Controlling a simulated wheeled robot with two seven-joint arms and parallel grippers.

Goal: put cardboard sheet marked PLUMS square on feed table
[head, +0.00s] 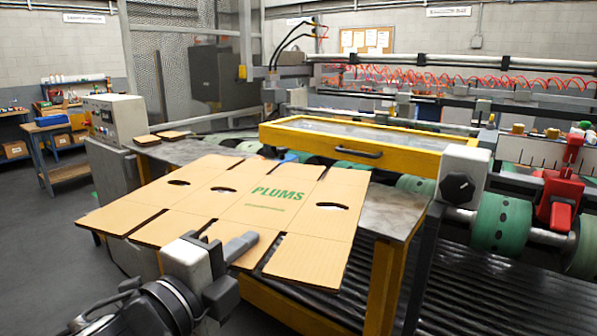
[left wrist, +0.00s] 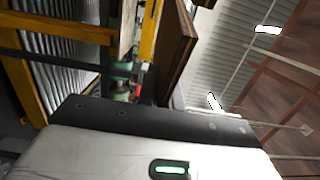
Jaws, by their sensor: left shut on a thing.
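The cardboard sheet marked PLUMS (head: 235,200) is a flat tan blank with slots, dark oval hand holes and green lettering. It lies turned at an angle over the grey metal feed table (head: 400,212). It sticks out past the table's left and near edges. I cannot tell whether it rests fully on the table or is held slightly above it. My left gripper (head: 238,256) is at the sheet's near edge, shut on it, with one finger showing over the top. The gripper's tips are hidden in the left wrist view. My right gripper is not in view.
A yellow-framed guard with a black handle (head: 360,151) stands behind the table. Green rollers (head: 497,222) and a red clamp (head: 560,197) are at the right. A grey control box (head: 112,117) stands at the left. Black ribbed slats (head: 470,280) lie below right.

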